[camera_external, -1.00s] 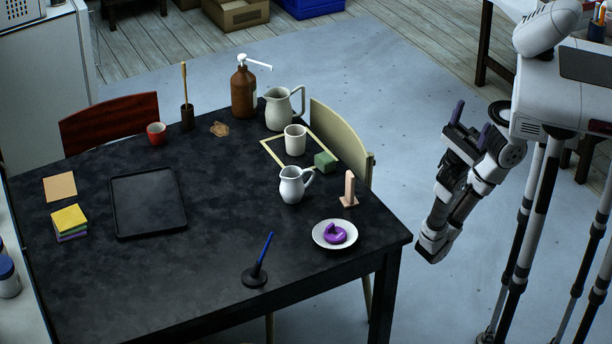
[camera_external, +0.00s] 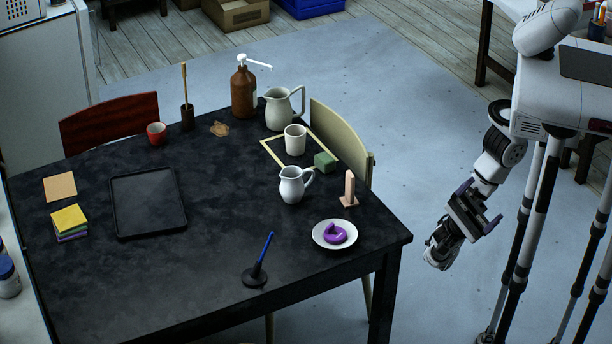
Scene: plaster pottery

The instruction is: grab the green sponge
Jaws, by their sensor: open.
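The green sponge (camera_external: 325,162) is a small block on the dark table, near its right back edge. It lies by the right corner of a pale square frame (camera_external: 273,153), in front of the chair back. My gripper (camera_external: 480,205) is off the table to the right, over the floor and well apart from the sponge. Its purple-tipped fingers are spread, with nothing seen between them.
A white cup (camera_external: 295,140) and a small white jug (camera_external: 291,186) stand near the sponge. A pinkish upright piece (camera_external: 349,189) and a plate (camera_external: 320,242) with a purple ring lie nearer the right corner. A yellow-green chair (camera_external: 341,143) stands behind.

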